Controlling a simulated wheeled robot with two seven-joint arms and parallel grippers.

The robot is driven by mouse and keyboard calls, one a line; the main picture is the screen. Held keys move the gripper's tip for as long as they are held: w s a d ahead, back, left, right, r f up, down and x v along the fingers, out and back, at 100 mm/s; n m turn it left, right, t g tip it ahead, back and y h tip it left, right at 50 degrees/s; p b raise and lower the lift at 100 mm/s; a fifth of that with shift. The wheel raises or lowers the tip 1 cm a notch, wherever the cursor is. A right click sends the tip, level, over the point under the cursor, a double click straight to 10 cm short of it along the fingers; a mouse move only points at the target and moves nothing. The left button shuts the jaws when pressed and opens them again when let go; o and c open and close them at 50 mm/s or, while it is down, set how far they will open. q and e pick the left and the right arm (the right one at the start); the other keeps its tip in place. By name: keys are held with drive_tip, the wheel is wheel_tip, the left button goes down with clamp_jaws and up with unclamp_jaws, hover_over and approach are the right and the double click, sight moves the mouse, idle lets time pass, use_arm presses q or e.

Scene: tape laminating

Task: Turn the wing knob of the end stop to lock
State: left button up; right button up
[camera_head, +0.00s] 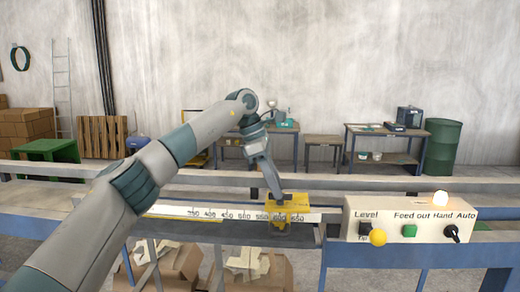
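The yellow end stop (291,212) sits on the rail with the white ruler scale (205,212), near the right end of the printed numbers. My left arm reaches in from the lower left and bends down, so my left gripper (275,194) is at the top of the end stop. The wing knob cannot be made out there; the gripper seems to cover it. The fingers are too small and too close to the yellow block to tell whether they are open or shut. My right gripper is not in view.
A white control box (400,222) with a yellow knob, a green button, a black switch and a lit lamp stands right of the end stop. A grey rail (390,183) runs behind. Cardboard boxes (250,270) lie below. Tables and a green barrel (442,147) stand far back.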

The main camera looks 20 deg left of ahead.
use_arm(q)
drive_tip(key=b+v, duration=0.2)
drive_tip(key=v, duration=1.4)
drive_tip(key=shift+r, duration=0.15)
drive_tip(key=shift+s+a, duration=0.1)
drive_tip(key=shift+a, duration=0.05)
